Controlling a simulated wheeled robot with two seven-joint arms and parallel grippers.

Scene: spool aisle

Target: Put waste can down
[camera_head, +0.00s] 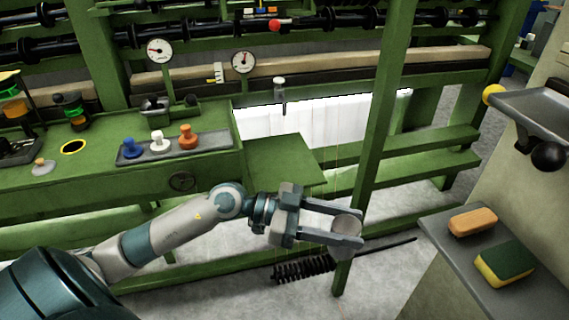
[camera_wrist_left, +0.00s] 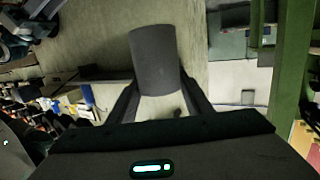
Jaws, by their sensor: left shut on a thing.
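My left gripper (camera_head: 338,226) reaches in from the left in the head view, in front of the green machine. Its jaws are shut on the waste can (camera_head: 347,227), a small grey cylinder largely hidden by the fingers. In the left wrist view the waste can (camera_wrist_left: 154,58) shows as a plain dark grey cylinder between the two fingers, slightly tilted in the picture. It is held in the air. My right gripper does not show.
A black bristle brush (camera_head: 305,269) lies low by the pale floor. A green post (camera_head: 378,130) stands close behind the gripper. At right, a grey shelf (camera_head: 455,246) holds an orange block (camera_head: 472,222) and a yellow-green sponge (camera_head: 505,264). A green ledge (camera_head: 275,163) is bare.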

